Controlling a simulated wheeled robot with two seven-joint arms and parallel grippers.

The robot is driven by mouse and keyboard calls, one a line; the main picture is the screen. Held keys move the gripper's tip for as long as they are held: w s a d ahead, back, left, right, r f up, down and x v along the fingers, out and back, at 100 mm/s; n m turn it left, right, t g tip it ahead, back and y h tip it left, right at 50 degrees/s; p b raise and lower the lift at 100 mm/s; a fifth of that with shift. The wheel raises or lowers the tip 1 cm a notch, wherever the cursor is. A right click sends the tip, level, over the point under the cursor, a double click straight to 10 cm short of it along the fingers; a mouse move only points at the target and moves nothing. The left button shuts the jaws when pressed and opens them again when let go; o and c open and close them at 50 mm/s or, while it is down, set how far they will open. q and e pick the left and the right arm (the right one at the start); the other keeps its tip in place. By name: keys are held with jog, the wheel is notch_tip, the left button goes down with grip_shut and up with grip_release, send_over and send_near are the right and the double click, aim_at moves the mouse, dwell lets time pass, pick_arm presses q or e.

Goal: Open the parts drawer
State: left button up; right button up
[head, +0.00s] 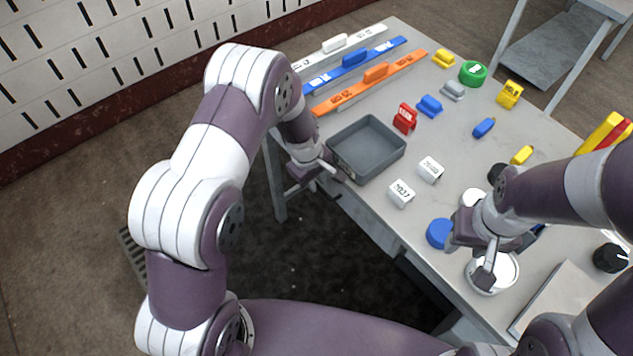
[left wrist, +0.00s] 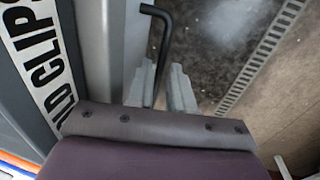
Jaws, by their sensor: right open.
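In the left wrist view a black bent bar handle (left wrist: 167,45) stands off a grey front (left wrist: 97,45). A white label (left wrist: 37,55) with black letters, partly readable as "OLD CLIPS", lies to the left. My left gripper (left wrist: 162,85) is open, with its two fingers on either side of the handle's lower part; I cannot tell whether they touch it. In the head view my left gripper (head: 322,171) is at the table's near edge, beside the grey tray, and the handle is hard to make out. My right gripper (head: 482,262) is open above a white round dish (head: 505,272).
The grey tray (head: 350,177) sits empty at the table's near edge. White labelled blocks (head: 401,194), a red piece (head: 404,118) and a blue disc (head: 438,233) stand nearby. Coloured rails (head: 345,76) lie at the back left. Floor left of the table is clear.

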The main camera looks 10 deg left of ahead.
pick_arm(q)
jog(key=shift+s+d+f, duration=0.15)
jog(key=shift+d+f, duration=0.2)
jog(key=shift+f, duration=0.05)
jog(key=shift+a, duration=0.1)
jog(key=shift+c, duration=0.6)
grip_shut()
dwell(0.5)
